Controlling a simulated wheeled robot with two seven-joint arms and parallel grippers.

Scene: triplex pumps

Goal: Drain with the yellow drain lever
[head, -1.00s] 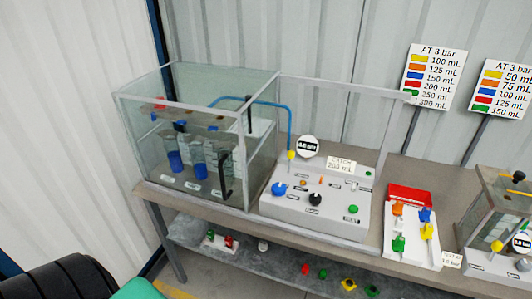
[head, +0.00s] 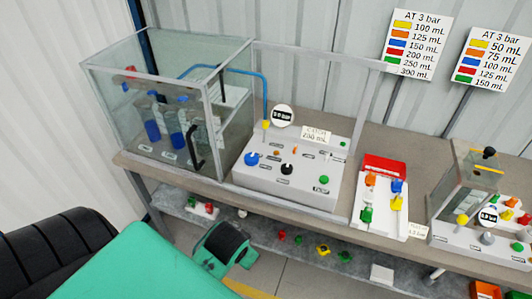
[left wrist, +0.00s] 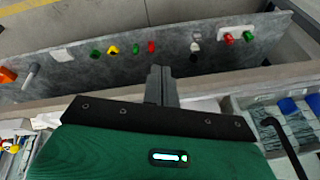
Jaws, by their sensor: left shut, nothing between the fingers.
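The control box (head: 290,185) stands on the bench beside the glass tank (head: 170,105). A small yellow handle (head: 265,124) stands upright at its back, where the blue hose comes down, beside a round white gauge (head: 282,116). Another yellow knob (head: 462,218) is on the unit at the right; no readable label shows which is the drain lever. My left gripper (left wrist: 161,72) shows in the left wrist view, shut and empty, over the bench edge and lower shelf. In the head view my green left arm is low in front of the bench; its fingertips are not distinct. My right gripper is not in view.
A clear panel frame rises behind the box. The lower shelf (head: 300,247) holds several coloured parts. The floor in front is open.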

